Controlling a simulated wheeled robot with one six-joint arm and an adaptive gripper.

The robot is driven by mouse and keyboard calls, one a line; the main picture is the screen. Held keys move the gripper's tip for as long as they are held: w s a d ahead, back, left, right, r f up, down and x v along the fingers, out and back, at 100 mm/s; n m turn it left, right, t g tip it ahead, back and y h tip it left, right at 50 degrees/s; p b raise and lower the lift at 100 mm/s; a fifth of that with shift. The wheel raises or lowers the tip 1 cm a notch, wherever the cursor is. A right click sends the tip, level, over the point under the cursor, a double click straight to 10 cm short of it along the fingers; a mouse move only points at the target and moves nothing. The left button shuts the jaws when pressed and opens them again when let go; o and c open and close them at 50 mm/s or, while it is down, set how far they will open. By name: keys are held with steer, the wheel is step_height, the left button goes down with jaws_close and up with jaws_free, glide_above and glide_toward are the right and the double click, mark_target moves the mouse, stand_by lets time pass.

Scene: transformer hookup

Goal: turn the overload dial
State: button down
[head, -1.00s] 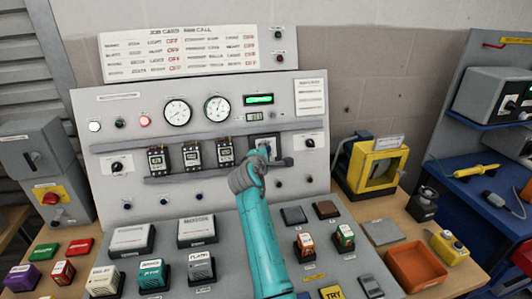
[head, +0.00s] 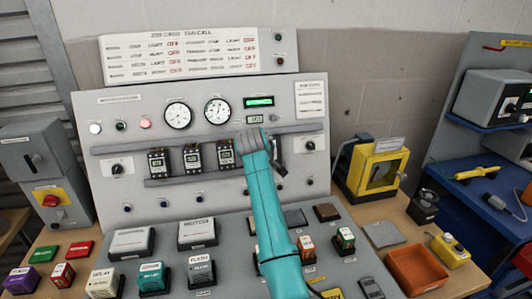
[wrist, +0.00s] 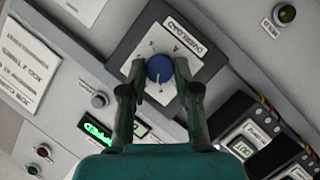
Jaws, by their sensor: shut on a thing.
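The overload dial (wrist: 159,68) is a round blue knob on a white plate marked OVERLOAD in the wrist view. The plate (wrist: 184,43) sits on a dark square mount on the grey panel. My gripper (wrist: 159,79) has one finger on each side of the dial and is shut on it. In the head view my arm covers the dial, and the gripper's fingers are mostly hidden behind my wrist.
Several contactor blocks (head: 195,158) stand in a row left of my arm. A grey panel (head: 110,215) carries gauges and lamps. A yellow-framed box (head: 378,170) and an orange tray (head: 417,268) stand to the right.

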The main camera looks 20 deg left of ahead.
steer(key=m+g+y, duration=0.1)
steer(key=m, duration=0.2)
steer(key=m+g+y, duration=0.1)
steer(key=m+y, duration=0.1)
steer(key=m, duration=0.1)
steer(key=d+m+g+y, duration=0.1)
steer(key=m+g+y, duration=0.1)
steer(key=m, duration=0.2)
steer(key=shift+w+r, duration=0.1)
steer(key=shift+w, duration=0.2)
stand_by(0.5)
steer(key=c, duration=0.9)
jaws_free()
steer(key=shift+o, duration=0.4)
